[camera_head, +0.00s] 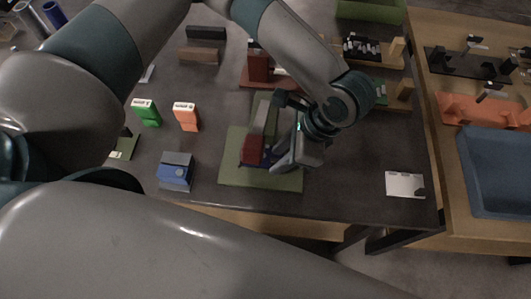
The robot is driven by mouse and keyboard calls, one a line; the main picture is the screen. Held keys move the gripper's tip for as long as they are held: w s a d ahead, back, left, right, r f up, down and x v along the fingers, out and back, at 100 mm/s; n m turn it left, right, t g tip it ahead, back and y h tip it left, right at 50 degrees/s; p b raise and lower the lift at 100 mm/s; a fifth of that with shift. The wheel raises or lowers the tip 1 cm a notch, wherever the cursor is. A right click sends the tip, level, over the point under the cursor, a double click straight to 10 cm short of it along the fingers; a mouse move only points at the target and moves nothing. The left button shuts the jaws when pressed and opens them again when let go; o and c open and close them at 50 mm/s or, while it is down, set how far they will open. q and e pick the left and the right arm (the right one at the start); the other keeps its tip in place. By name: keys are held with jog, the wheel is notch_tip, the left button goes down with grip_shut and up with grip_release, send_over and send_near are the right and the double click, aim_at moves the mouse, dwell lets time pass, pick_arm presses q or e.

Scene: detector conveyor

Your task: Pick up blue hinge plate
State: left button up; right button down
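A dark blue flat piece (247,162), which looks like the blue hinge plate, lies on the green mat (235,178) at the middle of the table. It is partly hidden by a red block (252,149) and by my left gripper. My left gripper (279,163) is low over the mat, at the right side of the blue piece and the red block. Its fingers are small and dark here, and I cannot tell if they are open or touching the piece. My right gripper is not in view.
A blue box-like part (175,172) stands left of the mat. Green (146,112) and orange (186,116) devices stand behind it. A white plate (405,184) lies at the right. A blue bin (495,175) is on the wooden bench.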

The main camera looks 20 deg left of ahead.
pick_arm(q)
jog(key=shift+a+f, duration=0.15)
jog(key=shift+f, duration=0.3)
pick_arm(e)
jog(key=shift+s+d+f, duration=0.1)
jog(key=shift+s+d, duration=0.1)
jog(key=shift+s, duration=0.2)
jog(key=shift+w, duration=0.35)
pick_arm(q)
grip_shut()
jog(key=shift+r, duration=0.15)
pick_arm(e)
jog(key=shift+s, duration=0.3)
